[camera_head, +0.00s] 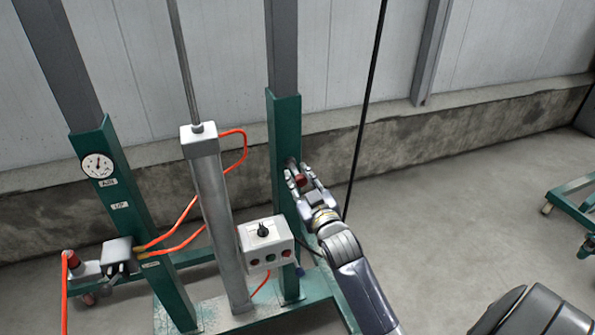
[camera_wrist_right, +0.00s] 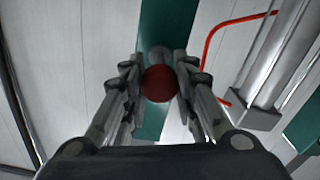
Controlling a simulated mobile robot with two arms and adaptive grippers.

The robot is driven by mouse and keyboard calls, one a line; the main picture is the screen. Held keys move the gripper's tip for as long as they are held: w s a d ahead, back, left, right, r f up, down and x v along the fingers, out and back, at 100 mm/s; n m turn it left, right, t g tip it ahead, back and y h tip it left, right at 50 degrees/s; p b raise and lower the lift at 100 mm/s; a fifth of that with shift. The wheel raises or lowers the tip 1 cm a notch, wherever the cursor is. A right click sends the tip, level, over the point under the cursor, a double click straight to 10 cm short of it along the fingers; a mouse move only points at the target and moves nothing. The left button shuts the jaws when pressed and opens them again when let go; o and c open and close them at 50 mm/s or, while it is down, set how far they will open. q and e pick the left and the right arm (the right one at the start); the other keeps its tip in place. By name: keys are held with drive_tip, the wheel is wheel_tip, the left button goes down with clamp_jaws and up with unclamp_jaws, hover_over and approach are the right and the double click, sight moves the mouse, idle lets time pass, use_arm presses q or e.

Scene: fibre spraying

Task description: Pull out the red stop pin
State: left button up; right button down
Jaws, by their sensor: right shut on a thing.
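The red stop pin (camera_head: 299,180) sits at the side of the right green post (camera_head: 284,130), at about mid-height of its green sleeve. In the right wrist view its round red knob (camera_wrist_right: 159,84) lies between my fingers, with a grey collar (camera_wrist_right: 159,57) behind it against the green post. My right gripper (camera_head: 303,177) is shut on the red knob, one finger on each side. It also shows in the right wrist view (camera_wrist_right: 160,86). Whether the pin's shaft is still in the post is hidden behind the knob. My left gripper is not in view.
A grey control box (camera_head: 266,243) with a black knob and buttons is mounted left of my right arm. A grey cylinder (camera_head: 219,225) with orange hoses stands beside it. A black cable (camera_head: 364,110) hangs right of the post.

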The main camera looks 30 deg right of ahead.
drive_tip(key=shift+s+a, duration=0.1)
drive_tip(key=shift+s, duration=0.2)
drive_tip(key=shift+w+f, duration=0.1)
drive_tip(key=c, duration=1.6)
unclamp_jaws()
drive_tip(key=o, duration=0.3)
drive_tip(key=shift+s, duration=0.25)
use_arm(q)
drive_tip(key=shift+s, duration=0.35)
use_arm(e)
drive_tip(key=v, duration=1.1)
drive_tip(key=shift+s, duration=0.25)
